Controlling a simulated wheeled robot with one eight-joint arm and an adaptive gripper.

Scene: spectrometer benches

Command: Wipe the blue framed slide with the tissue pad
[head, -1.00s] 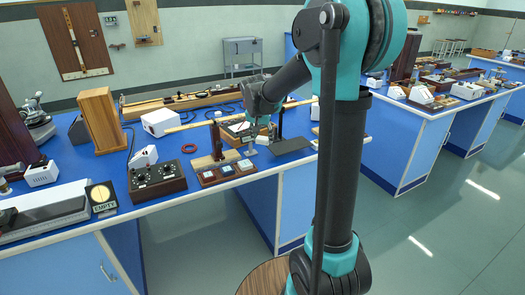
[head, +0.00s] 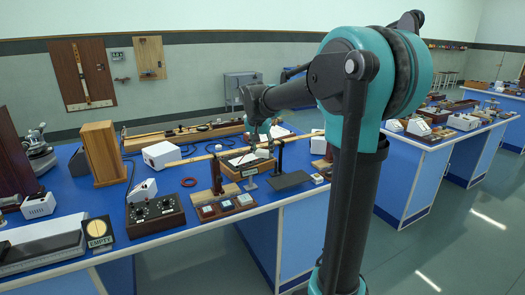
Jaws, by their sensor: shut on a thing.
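Three small framed slides lie in a row in a wooden holder (head: 226,208) near the front edge of the blue bench. The left frame looks reddish; the other two are too small for me to tell surely which is blue. My gripper (head: 263,144) hangs beyond and to the right of the holder, pointing down over the bench, apart from the slides. It is shut on a small white thing (head: 262,153), which appears to be the tissue pad. The fingertips are small and partly lost against the things behind.
A dark flat plate (head: 290,180) lies right of the holder. A black knob box (head: 155,214) stands to its left. An upright post stands on a wooden base (head: 215,194) just behind the slides. A shallow wooden box (head: 238,167) is below my gripper.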

